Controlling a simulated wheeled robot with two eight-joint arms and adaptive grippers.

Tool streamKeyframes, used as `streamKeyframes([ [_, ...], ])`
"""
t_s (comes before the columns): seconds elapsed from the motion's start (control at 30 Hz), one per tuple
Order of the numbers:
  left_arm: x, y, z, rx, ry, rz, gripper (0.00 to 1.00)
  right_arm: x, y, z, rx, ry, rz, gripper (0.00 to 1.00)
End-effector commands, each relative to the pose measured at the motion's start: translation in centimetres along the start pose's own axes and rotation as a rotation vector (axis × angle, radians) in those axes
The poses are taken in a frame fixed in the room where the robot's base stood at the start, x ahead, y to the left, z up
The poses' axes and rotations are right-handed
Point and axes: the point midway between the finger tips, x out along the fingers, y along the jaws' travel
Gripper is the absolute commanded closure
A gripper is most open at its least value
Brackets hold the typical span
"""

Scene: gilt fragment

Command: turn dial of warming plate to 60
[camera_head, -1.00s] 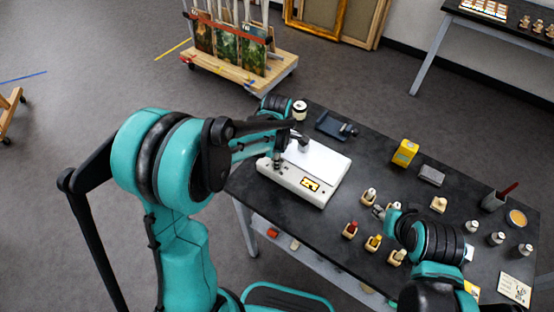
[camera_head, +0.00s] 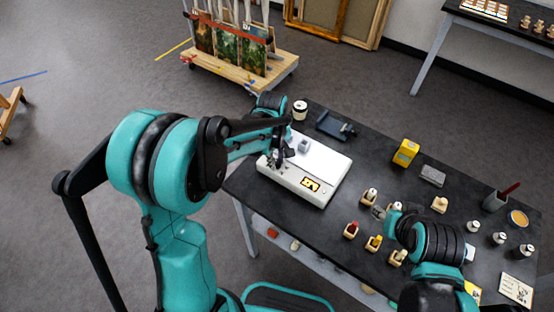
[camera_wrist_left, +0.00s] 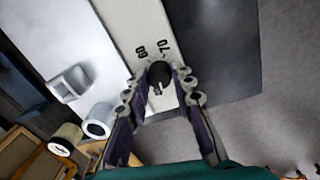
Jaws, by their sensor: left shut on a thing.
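The printed 60 (camera_wrist_left: 141,50) and 70 (camera_wrist_left: 165,46) show just above the dial; another mark is partly hidden. My left gripper (camera_wrist_left: 160,82) is shut on the dial, one finger on each side. My right gripper (camera_head: 380,212) is over the table among small bottles, its fingers unclear.
A grey block (camera_head: 304,146) sits on the plate's top. A white jar (camera_head: 300,110) and a dark tray-like tool (camera_head: 335,125) stand behind it. A yellow box (camera_head: 405,153) and several small bottles stand to the right.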

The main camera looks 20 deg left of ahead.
Motion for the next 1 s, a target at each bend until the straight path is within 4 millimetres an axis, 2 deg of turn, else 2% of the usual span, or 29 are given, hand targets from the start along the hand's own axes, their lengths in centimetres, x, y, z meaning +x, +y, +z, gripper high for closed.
streamKeyframes([
  [1.0, 0.05, -0.04, -0.20, 0.960, -0.063, -0.001, 1.00, 0.27, 0.00, 0.19, 0.000, 0.000, 0.000, 0.60],
])
